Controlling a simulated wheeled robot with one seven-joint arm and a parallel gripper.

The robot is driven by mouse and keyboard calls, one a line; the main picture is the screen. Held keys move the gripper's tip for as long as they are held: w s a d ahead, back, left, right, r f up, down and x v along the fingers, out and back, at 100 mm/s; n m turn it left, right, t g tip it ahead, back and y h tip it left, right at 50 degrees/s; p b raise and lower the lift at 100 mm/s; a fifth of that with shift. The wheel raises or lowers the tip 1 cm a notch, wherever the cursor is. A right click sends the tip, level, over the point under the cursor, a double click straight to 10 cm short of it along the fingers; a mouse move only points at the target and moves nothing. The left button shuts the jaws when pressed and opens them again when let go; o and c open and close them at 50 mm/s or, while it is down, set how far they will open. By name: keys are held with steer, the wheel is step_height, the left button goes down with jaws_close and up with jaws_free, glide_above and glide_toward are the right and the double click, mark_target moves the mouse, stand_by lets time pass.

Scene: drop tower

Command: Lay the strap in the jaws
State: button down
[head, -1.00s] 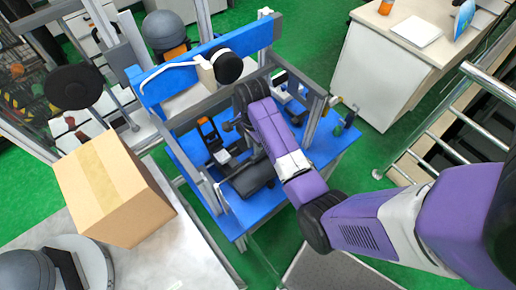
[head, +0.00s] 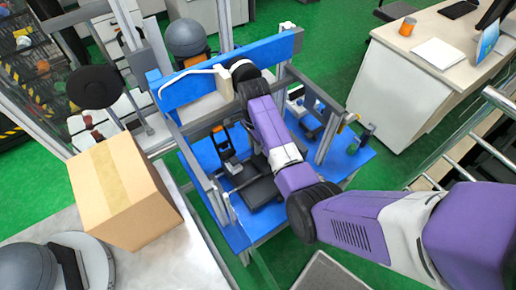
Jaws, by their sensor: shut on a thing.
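My purple arm (head: 278,150) reaches over the blue drop tower frame, with its dark wrist (head: 253,90) near the upper blue beam. The gripper's fingers do not show; the arm hides that area. I cannot make out a strap for certain. A thin white line (head: 188,76) runs along the upper blue beam to a beige block, and I cannot tell whether it is a strap or a cable. The jaws cannot be picked out surely. A black device with an orange part (head: 218,140) stands on the blue base plate (head: 222,222), left of my arm.
The upper blue beam (head: 278,47) carries the beige block (head: 223,84) and a black disc (head: 243,69). A cardboard box (head: 120,190) stands at the left. A desk (head: 405,85) is at the upper right. Metal railings (head: 480,150) border the right side.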

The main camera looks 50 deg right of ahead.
steer(key=shift+w+d+f+b, duration=0.15)
steer(key=shift+w+f+b, duration=0.3)
steer(key=shift+f, duration=0.1)
steer(key=shift+f+b, duration=0.6)
steer(key=shift+f, duration=0.5)
steer(key=c, duration=1.2)
jaws_free()
steer(key=shift+o, duration=0.2)
steer(key=shift+r, duration=0.1)
